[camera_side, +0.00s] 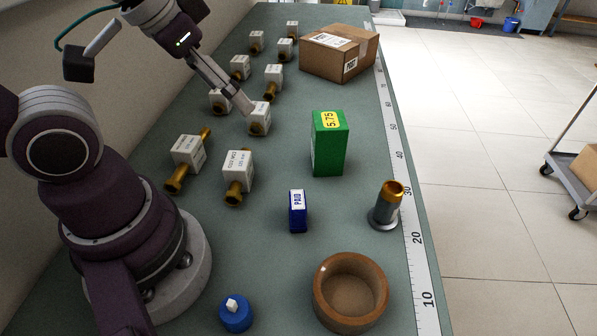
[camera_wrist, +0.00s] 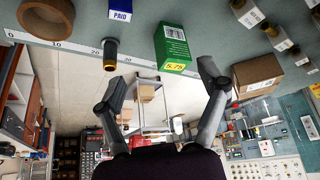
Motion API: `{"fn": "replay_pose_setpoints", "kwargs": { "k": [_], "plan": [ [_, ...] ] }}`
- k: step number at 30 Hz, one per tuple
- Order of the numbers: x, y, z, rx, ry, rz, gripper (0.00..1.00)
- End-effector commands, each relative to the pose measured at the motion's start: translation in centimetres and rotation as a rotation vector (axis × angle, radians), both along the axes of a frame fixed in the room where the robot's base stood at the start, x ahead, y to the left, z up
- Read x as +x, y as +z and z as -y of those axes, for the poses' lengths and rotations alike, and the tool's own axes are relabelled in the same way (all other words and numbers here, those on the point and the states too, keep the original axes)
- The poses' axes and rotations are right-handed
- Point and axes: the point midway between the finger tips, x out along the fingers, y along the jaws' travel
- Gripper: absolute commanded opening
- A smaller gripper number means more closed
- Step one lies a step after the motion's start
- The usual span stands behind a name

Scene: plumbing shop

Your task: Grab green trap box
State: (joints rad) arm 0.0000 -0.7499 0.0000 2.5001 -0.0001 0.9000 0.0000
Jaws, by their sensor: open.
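The green trap box (camera_side: 329,146) stands upright on the counter, right of the middle, with a yellow 5.75 label on top. In the wrist view the green box (camera_wrist: 173,46) shows above and between the two finger tips. My gripper (camera_side: 247,106) is in the upper left of the side view, over the rows of white-tagged brass fittings, apart from the green box and to its left. In the wrist view my gripper (camera_wrist: 160,80) has its fingers spread wide with nothing between them.
A cardboard box (camera_side: 340,52) sits behind the green box. White-tagged fittings (camera_side: 238,172) stand left. A ruler strip (camera_side: 402,160) lines the right edge.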

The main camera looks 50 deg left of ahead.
Motion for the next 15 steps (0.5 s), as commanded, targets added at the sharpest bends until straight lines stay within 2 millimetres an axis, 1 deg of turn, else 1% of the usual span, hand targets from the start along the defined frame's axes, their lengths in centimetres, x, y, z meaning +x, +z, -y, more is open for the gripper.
{"fn": "replay_pose_setpoints", "kwargs": {
  "k": [1, 3, 11, 13, 14, 15],
  "plan": [
    [0.0, 0.0, 0.0, 0.000, 0.000, 0.000, 0.84],
    [0.0, 0.0, 0.0, 0.000, 0.000, 0.000, 0.91],
    [0.0, 0.0, 0.0, 0.000, -0.001, 0.000, 0.91],
    [0.3, 0.2, 0.0, 0.015, -0.035, -0.007, 0.91],
    [0.7, 0.3, 0.0, 0.032, -0.074, -0.016, 0.91],
    [1.3, 0.6, 0.0, 0.065, -0.151, -0.033, 0.91]
  ]
}}
